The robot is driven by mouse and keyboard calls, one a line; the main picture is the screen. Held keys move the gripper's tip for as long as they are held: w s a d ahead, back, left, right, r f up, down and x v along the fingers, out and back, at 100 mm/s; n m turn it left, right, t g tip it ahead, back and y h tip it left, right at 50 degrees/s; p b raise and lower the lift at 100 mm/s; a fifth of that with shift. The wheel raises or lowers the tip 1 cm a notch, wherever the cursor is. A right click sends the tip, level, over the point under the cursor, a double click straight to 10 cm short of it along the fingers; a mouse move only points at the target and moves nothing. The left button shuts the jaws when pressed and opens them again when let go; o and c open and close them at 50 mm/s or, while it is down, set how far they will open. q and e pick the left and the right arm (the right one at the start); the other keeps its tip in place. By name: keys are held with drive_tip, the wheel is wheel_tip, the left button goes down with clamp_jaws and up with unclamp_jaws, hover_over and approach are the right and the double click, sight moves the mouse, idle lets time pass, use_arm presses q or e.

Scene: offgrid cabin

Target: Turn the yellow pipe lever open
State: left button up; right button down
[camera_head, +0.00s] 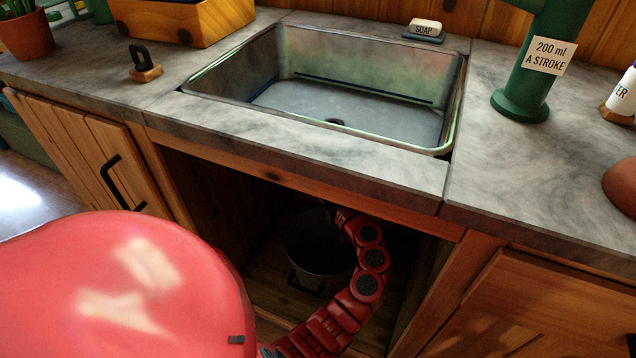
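The yellow pipe lever does not show in the head view; the countertop and the dark inside of the cabinet hide much of the space under the sink. One of my red arms reaches from the bottom middle into the open under-sink cabinet (225,195). Its far end goes up behind the cabinet's front rail, so its gripper is hidden. I cannot tell what that gripper touches. No other gripper is in view. The metal sink (340,95) is set in the counter above.
A dark bucket or pot (312,250) stands inside the cabinet behind my arm. Closed wooden doors flank the opening, the left one with a black handle (112,182). On the counter are a green pump (520,104), soap (425,28) and a wooden box (190,20).

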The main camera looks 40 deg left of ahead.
use_arm(q)
clamp_jaws()
idle(1.3)
